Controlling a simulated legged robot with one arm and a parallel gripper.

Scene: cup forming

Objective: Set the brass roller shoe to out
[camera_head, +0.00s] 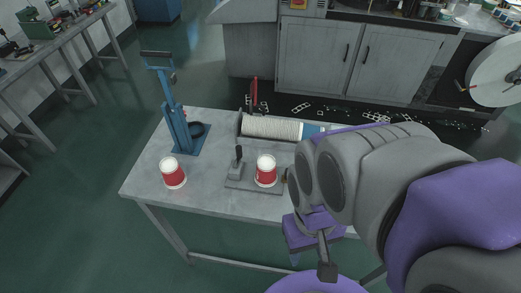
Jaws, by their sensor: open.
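A small brownish piece, probably the brass roller shoe (285,175), shows at the right of a red-and-white cup (266,171). My arm partly hides it, and I cannot tell its setting. The cup stands on a flat grey base plate (240,184) with a dark upright lever (238,156) at its left. My gripper (312,260) is open and hangs low at the table's front right, to the right of and nearer than the base plate. It appears empty and apart from the shoe. My arm covers the table's right side.
The grey table (145,180) also holds a second red-and-white cup (173,173), a blue lever press (180,125) and a lying white roll (270,128). A red upright handle (254,92) shows behind the roll.

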